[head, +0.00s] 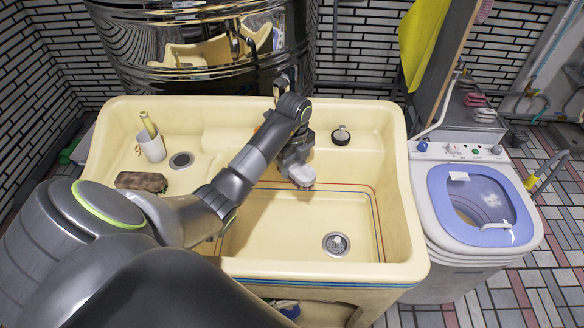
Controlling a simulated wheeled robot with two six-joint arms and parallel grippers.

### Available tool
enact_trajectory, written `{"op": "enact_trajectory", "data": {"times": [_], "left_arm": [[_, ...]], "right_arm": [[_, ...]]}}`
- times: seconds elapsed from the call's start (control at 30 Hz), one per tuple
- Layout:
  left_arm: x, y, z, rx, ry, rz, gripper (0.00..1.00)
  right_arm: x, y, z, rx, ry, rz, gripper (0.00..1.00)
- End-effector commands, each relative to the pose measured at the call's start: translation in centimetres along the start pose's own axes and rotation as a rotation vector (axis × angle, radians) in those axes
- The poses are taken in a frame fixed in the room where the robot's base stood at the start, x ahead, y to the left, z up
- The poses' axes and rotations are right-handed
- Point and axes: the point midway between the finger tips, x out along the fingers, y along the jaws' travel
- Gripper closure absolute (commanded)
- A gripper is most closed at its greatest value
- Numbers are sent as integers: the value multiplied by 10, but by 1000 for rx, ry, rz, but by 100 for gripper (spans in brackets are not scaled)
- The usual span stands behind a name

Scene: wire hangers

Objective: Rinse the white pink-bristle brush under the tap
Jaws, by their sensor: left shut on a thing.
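My left gripper (294,158) is over the cream sink (405,200), below the back edge of its right basin, pointing down. It is shut on the white brush (302,177), which shows as a small pale shape under the fingers. Its pink bristles cannot be made out. The metal tap (281,84) shows only in part at the back of the sink, behind my left arm's wrist. I cannot tell whether water runs from it or whether the brush is under its outlet. My right gripper is not in view.
The basin has a drain (336,244) at its front. A dark round stopper (341,135) sits on the back ledge. On the left are a white cup (151,147) and a brown brush or block (141,181). A washing machine (450,270) stands right; a steel tank (215,75) stands behind.

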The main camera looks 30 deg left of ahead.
Motion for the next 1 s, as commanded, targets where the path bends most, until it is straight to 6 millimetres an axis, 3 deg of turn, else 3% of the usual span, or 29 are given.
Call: {"op": "enact_trajectory", "data": {"times": [0.43, 1.0], "left_arm": [[-1, -5, -7, 0, 0, 0, 74], [-2, 28, -37, 2, 1, 0, 74]], "right_arm": [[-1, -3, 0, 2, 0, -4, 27], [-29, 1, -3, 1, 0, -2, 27]]}}
